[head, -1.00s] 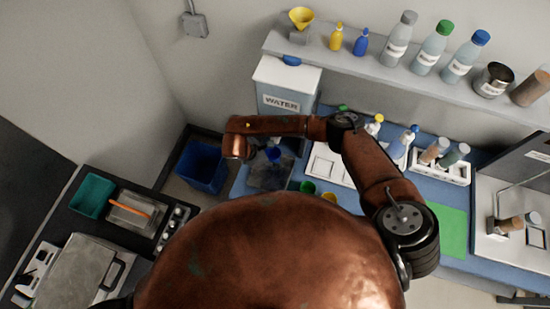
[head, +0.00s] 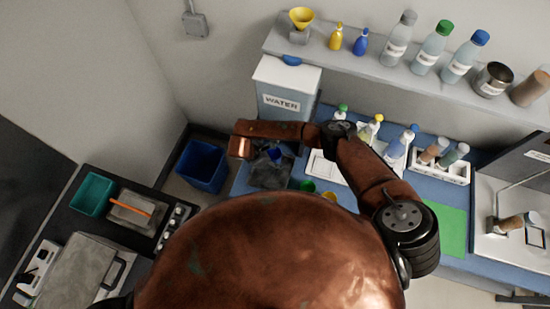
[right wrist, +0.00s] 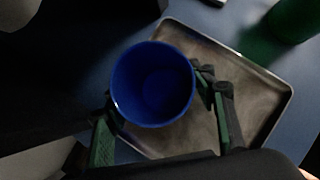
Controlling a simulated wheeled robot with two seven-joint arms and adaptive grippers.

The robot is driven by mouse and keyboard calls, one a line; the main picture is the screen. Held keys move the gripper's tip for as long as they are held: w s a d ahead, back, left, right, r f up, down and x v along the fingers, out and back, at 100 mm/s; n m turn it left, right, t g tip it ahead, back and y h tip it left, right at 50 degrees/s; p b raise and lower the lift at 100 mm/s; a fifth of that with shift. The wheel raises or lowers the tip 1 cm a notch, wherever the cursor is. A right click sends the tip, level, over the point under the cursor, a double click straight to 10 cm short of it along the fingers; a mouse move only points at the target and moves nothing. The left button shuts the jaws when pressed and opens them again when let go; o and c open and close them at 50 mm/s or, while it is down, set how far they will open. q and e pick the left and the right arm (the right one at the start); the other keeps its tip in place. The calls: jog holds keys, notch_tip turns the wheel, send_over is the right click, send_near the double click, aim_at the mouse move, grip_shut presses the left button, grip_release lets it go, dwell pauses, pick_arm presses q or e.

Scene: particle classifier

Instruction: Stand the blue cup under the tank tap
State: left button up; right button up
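The blue cup (right wrist: 152,84) is seen from above, open and apparently empty, in the right wrist view. The fingers of my right gripper (right wrist: 158,106) lie against its two opposite sides. The cup overlaps the edge of a grey metal tray (right wrist: 262,83); whether its base touches anything is hidden. In the head view the blue cup (head: 274,154) shows as a small patch below my right forearm, in front of the white WATER tank (head: 288,84). I cannot make out the tank's tap; my forearm covers the area below the label. My left gripper is not in view.
A green cup (head: 307,186) and a yellow cup (head: 329,196) stand right of the tray. Several bottles (head: 397,146) stand behind my right arm. A blue bin (head: 203,166) is on the floor left of the bench. A shelf (head: 400,70) runs above.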

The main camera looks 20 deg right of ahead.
jog(key=shift+o, duration=0.7)
jog(key=b+v, duration=0.2)
jog(key=v, duration=1)
jog(key=shift+s, duration=0.15)
dwell(0.6)
